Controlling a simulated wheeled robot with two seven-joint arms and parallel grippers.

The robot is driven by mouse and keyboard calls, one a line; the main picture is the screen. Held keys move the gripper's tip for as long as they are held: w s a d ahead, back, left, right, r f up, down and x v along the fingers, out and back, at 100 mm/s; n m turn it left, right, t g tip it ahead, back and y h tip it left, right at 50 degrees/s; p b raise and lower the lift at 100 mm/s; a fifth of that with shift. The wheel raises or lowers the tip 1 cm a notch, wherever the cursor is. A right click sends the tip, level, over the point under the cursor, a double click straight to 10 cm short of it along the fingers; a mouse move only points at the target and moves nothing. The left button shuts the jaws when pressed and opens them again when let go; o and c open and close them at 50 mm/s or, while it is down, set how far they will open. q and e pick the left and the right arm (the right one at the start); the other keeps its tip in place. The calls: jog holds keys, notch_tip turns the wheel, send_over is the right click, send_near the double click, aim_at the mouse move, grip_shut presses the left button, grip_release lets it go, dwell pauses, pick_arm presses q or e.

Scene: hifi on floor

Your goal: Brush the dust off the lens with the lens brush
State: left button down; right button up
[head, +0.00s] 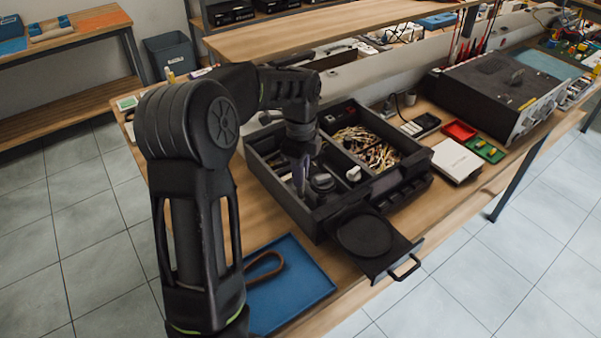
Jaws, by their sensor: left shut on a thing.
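An opened black player box (284,207) with inner compartments stands on the wooden bench. Its disc tray (364,237) is slid out at the front. My left gripper (300,177) points down into the left front compartment. It is shut on a slim, dark, slightly purple thing that looks like the lens brush, mostly hidden by the fingers. A round dark part (322,183) sits just right of the fingers. I cannot make out the lens or any dust, nor whether the brush tip touches anything. My right gripper is not in view.
A blue mat (300,284) with a brown strap (265,267) lies at the front left. A white box (457,160), a red tray (459,130) and a green board (485,151) lie to the right. A large black unit (497,90) stands behind them.

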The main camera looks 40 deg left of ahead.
pick_arm(q)
jog(key=shift+w+a+f, duration=0.1)
jog(key=shift+a+f, duration=0.05)
jog(key=shift+a, duration=0.25)
dwell(0.8)
jog(key=shift+f, duration=0.25)
dwell(1.0)
jog(key=shift+d, duration=0.4)
jog(key=shift+s+d, duration=0.25)
jog(key=shift+d, duration=0.05)
jog(key=shift+d, duration=0.15)
jog(key=shift+r, duration=0.25)
dwell(1.0)
jog(key=shift+f, duration=0.25)
dwell(1.0)
jog(key=shift+w+a, duration=0.1)
jog(key=shift+a, duration=0.25)
jog(key=shift+w+a, duration=0.1)
jog(key=shift+a, duration=0.25)
